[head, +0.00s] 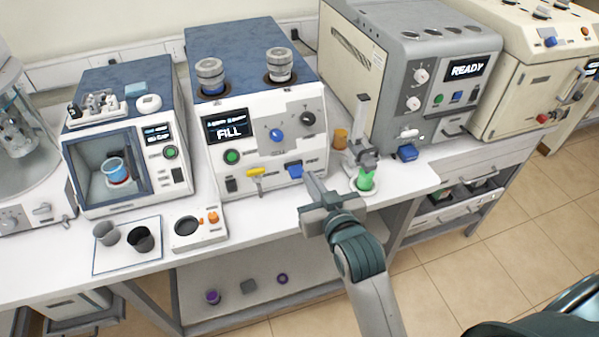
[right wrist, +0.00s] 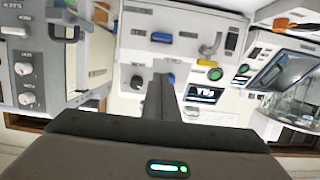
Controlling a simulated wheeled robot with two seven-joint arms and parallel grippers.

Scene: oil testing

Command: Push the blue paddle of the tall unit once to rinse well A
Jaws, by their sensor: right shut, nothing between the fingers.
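The tall unit (head: 270,105) is a white box with a blue top, a lit display reading "FILL" and two metal-capped wells on top. Its blue paddle (head: 294,170) sticks out low on the front, right of a yellow paddle (head: 256,173). The blue paddle also shows in the right wrist view (right wrist: 161,37). My right gripper (head: 309,176) is shut and empty, its fingertips close to the blue paddle at its right. I cannot tell whether they touch. In the right wrist view the closed fingers (right wrist: 160,80) point at the unit's front. My left gripper is not in view.
A metal stand with a green vessel (head: 365,180) is close to the right of my gripper. A grey unit reading "READY" (head: 430,70) stands farther right. A small white device (head: 201,230) and a mat with two cups (head: 127,258) lie front left.

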